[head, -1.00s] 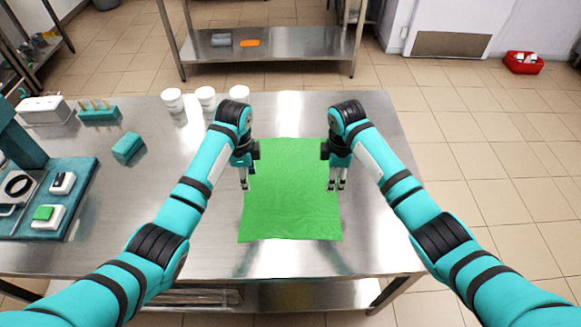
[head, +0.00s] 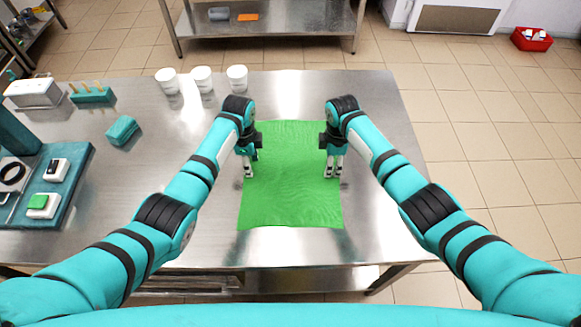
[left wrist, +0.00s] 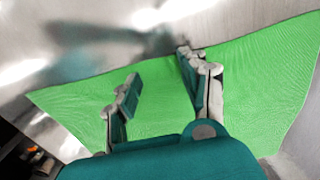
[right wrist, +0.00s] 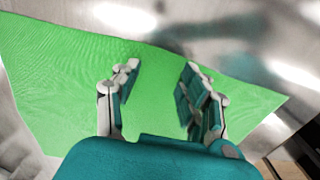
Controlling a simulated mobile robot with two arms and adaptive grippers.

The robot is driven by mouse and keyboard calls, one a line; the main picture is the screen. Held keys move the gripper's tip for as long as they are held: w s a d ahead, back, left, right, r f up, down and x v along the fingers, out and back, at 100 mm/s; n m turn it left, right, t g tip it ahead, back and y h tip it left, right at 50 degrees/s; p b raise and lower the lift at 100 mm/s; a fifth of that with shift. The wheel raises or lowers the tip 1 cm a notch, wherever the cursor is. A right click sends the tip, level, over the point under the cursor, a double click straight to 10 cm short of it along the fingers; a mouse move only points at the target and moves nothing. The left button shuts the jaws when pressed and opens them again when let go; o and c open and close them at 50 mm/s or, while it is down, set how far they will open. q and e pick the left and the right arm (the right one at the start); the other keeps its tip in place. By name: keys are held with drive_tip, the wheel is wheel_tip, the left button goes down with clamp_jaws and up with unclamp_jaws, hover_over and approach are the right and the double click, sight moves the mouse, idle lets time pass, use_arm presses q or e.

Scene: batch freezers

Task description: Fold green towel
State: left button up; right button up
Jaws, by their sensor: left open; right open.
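A green towel (head: 292,195) lies flat and spread out on the steel table (head: 380,243). My left gripper (head: 249,174) is open, pointing down at the towel's left edge. My right gripper (head: 333,174) is open, pointing down at the towel's right edge. In the left wrist view the towel (left wrist: 255,75) spreads under and between the open fingers of my left gripper (left wrist: 160,88). In the right wrist view the towel (right wrist: 60,85) lies under my open right gripper (right wrist: 155,85). Neither gripper holds cloth. I cannot tell if the fingertips touch the towel.
White cups (head: 202,78) stand at the table's back left. A teal block (head: 122,130), a teal holder with sticks (head: 92,94), a white box (head: 33,93) and a teal machine (head: 50,190) are to the left. The table around the towel is clear.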

use_arm(q)
drive_tip(key=shift+f, duration=0.15)
use_arm(e)
drive_tip(key=shift+f, duration=0.15)
use_arm(q)
drive_tip(key=shift+s, duration=0.15)
clamp_jaws()
use_arm(e)
drive_tip(key=shift+s+f, duration=0.1)
drive_tip(key=shift+s, duration=0.05)
clamp_jaws()
use_arm(q)
drive_tip(key=shift+s+f, duration=0.1)
use_arm(e)
drive_tip(key=shift+s, duration=0.1)
